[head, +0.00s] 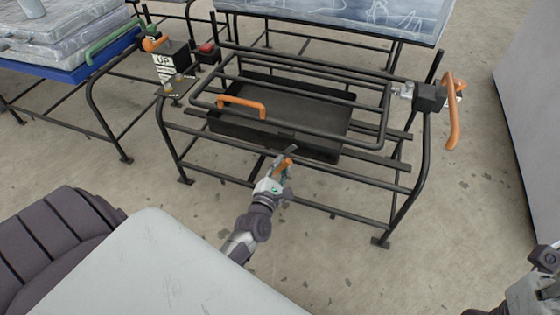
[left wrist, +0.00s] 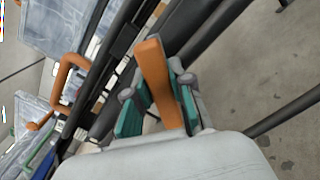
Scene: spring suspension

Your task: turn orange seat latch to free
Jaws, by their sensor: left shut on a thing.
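The orange seat latch (head: 284,164) is a short orange lever at the front edge of the black frame, below the black tray. My left gripper (head: 277,178) reaches up to it from below and is shut on it. In the left wrist view the latch (left wrist: 153,70) stands up between the teal finger pads of the left gripper (left wrist: 161,105). Its lower part is partly hidden between the fingers. My right gripper is not seen; only part of what seems to be my right arm shows at the lower right edge.
The black tubular frame (head: 405,190) holds a shallow black tray (head: 310,110) with an orange handle (head: 242,101). Another orange handle (head: 453,123) hangs at its right post. Floor in front is clear.

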